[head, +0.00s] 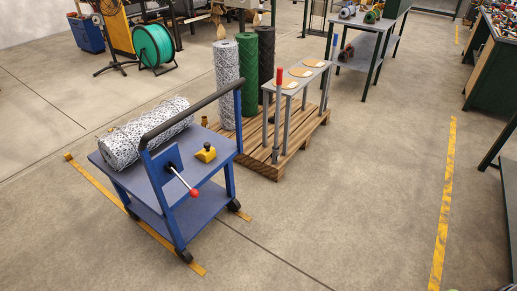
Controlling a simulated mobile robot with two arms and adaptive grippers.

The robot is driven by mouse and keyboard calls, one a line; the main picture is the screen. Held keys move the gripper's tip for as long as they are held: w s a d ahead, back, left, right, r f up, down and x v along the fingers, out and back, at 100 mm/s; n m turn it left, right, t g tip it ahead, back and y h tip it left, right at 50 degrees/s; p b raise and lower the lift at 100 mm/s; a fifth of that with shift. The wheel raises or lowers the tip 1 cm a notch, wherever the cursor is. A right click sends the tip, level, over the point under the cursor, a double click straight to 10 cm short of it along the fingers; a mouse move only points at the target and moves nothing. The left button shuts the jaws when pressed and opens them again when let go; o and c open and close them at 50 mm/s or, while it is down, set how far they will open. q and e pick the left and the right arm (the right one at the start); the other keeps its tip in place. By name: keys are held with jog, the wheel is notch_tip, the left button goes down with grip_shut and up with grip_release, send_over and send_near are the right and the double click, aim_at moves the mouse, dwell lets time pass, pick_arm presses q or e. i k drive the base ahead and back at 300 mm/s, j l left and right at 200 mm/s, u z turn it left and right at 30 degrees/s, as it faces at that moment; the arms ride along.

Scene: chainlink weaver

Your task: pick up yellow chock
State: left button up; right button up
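A small yellow block with a dark knob on top, which looks like the yellow chock (206,155), sits on the top deck of a blue cart (213,203), near its right side. A roll of grey wire mesh (133,143) lies on the same deck to its left. The cart's dark push handle and a lever with a red knob (194,192) stand close in front of the block. Neither of my grippers is in view.
A wooden pallet (262,165) behind the cart carries upright mesh rolls (248,75) and a grey stand (305,84). Yellow floor tape (441,215) runs down the right. A green-framed workbench edges the far right. The floor between is clear.

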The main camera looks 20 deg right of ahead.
aim_at(208, 153)
jog(key=z, duration=0.2)
jog(key=i+l+u, duration=0.25)
jog(key=i, duration=0.2)
jog(key=i+l+u, duration=0.25)
jog(key=i, duration=0.15)
jog(key=j, duration=0.1)
